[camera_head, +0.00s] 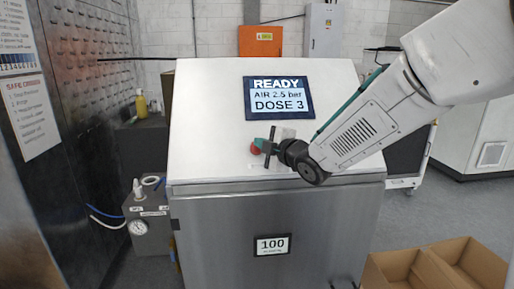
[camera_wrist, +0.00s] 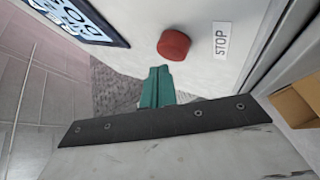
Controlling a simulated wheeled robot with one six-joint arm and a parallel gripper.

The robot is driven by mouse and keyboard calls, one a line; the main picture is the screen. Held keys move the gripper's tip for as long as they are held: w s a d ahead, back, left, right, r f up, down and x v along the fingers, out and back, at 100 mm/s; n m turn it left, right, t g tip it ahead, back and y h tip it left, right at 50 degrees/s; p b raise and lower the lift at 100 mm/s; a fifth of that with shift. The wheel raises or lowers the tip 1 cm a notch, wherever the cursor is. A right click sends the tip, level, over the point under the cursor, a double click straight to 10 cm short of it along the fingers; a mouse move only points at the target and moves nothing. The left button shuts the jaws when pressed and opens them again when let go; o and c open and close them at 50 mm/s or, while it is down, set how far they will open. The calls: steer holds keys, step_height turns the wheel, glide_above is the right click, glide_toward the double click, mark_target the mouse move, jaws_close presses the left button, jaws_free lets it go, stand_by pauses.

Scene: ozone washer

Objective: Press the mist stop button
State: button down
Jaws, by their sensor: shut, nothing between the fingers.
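The red mist stop button (camera_wrist: 174,44) is a round red knob on the white sloped panel, with a STOP label (camera_wrist: 221,41) beside it in the wrist view. In the head view the red button (camera_head: 255,147) shows partly, at the left of my gripper. My gripper (camera_wrist: 156,72) is shut and empty, with its teal fingertips together just below the button in the wrist view. In the head view my gripper (camera_head: 264,146) overlaps the button's right side. Whether the fingertips touch the button I cannot tell.
The display (camera_head: 279,98) above reads READY, AIR 2.5 bar, DOSE 3. The steel cabinet front (camera_head: 215,240) carries a label reading 100. Cardboard boxes (camera_head: 390,270) stand at the lower right. A grey box with a gauge (camera_head: 148,225) stands at the left.

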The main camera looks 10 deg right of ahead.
stand_by(0.7)
steer(key=shift+w+f, duration=0.3)
steer(key=shift+w+f, duration=0.3)
steer(key=shift+w, duration=0.05)
stand_by(0.8)
steer(key=shift+s+r, duration=0.1)
steer(key=shift+s, duration=0.05)
steer(key=shift+s+r, duration=0.5)
steer(key=shift+s+r, duration=0.1)
steer(key=s+r, duration=0.3)
steer(key=shift+s+r, duration=0.15)
steer(key=shift+s, duration=0.05)
stand_by(0.4)
stand_by(0.5)
